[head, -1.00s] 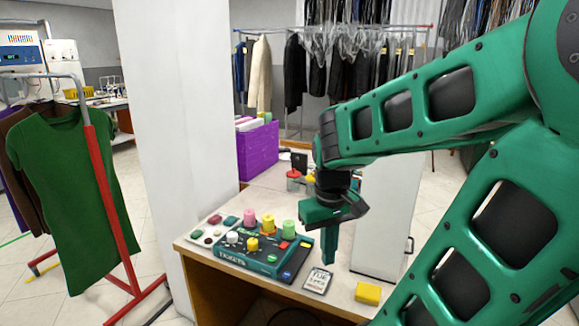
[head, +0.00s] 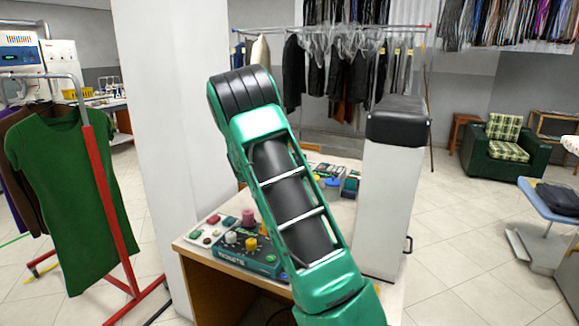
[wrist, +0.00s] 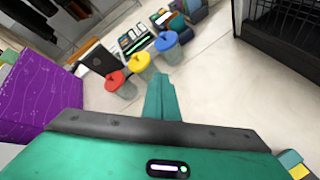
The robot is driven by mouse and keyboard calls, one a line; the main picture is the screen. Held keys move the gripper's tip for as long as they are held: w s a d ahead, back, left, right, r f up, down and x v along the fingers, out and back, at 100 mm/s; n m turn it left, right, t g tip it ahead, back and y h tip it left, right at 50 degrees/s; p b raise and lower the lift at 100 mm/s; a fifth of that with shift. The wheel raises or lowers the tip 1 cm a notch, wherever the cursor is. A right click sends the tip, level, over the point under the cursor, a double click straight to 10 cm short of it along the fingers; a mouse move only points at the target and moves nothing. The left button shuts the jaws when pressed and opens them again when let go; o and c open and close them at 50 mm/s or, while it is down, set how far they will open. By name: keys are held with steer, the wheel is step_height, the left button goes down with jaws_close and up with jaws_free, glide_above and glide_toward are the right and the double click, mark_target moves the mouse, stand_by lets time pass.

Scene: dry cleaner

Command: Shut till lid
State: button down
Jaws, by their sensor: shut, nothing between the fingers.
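The till appears in the wrist view as a low tray with divided, coloured contents (wrist: 135,38), a dark upright panel (wrist: 97,57) at its left that looks like its raised lid. In the head view part of the till (head: 325,168) shows at the table's back, right of my arm; its lid is hidden there. My gripper (wrist: 160,84) is shut and empty in the wrist view, its fingers pointing toward the lidded cups, apart from the dark panel. In the head view my arm hides the gripper.
Red (wrist: 115,80), yellow (wrist: 142,60) and blue (wrist: 166,41) lidded cups stand in front of the till. A purple crate (wrist: 38,95) is at left. A control panel (head: 245,255) sits at the table's front.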

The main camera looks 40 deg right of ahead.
steer(key=w+f+n+t+h, duration=0.2)
steer(key=w+n+t+h, duration=0.2)
steer(key=w+n, duration=0.75)
steer(key=shift+m, duration=0.85)
steer(key=x, duration=0.4)
steer(key=w+x, duration=0.1)
steer(key=x, duration=0.8)
steer(key=shift+w+a+r, duration=0.15)
steer(key=shift+w+r, duration=0.1)
steer(key=shift+w, duration=0.15)
steer(key=shift+w+d+r, duration=0.1)
steer(key=shift+w+d, duration=0.15)
steer(key=shift+d, duration=0.25)
